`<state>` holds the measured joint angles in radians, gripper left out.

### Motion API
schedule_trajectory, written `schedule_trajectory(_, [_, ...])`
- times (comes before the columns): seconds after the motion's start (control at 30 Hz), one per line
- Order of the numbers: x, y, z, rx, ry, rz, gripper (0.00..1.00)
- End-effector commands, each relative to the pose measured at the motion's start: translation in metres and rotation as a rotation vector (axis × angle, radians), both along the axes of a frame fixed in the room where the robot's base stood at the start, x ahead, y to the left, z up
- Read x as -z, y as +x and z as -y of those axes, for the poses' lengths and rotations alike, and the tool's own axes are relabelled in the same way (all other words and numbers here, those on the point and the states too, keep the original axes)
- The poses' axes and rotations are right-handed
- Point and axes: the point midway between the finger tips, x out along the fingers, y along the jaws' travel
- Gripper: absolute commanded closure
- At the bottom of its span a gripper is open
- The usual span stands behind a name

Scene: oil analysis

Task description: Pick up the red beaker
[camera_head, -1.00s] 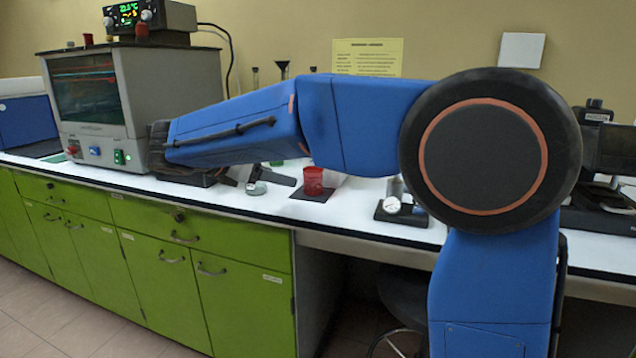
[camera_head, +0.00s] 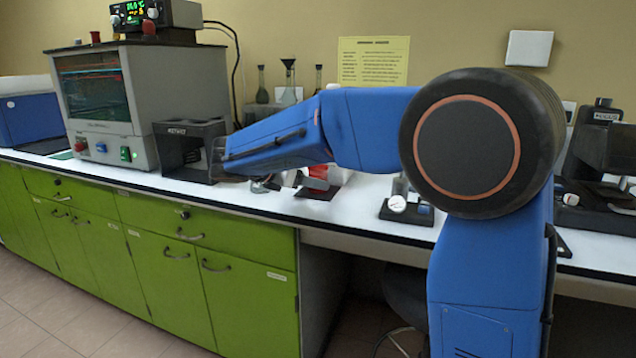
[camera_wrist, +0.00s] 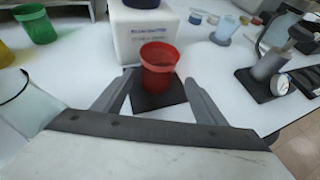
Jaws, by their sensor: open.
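The red beaker (camera_wrist: 160,68) stands upright on a dark square pad (camera_wrist: 158,101) in the middle of the wrist view. In the head view the beaker (camera_head: 320,172) shows only partly behind my arm's end. My gripper (camera_wrist: 159,80) is open, with one finger on each side of the pad in the wrist view and the beaker lying ahead, between the fingertip lines. Nothing is held. I cannot tell how far the fingertips are from the beaker. In the head view my fingers are small and hard to make out.
A white box (camera_wrist: 140,40) stands just behind the beaker. A green beaker (camera_wrist: 37,26) and part of a yellow one (camera_wrist: 5,55) are at the left. A black device with a grey cylinder (camera_wrist: 271,68) stands at the right. A black open-fronted stand (camera_head: 190,140) is left of my gripper.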

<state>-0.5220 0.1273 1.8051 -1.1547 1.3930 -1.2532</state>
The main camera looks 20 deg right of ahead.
Motion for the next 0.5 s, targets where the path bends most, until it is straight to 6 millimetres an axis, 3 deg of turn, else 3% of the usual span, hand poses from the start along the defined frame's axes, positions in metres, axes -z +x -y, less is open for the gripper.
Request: schedule_trajectory(0.5, [0.021,0.030,0.037,0.000,0.001,-0.001,0.35])
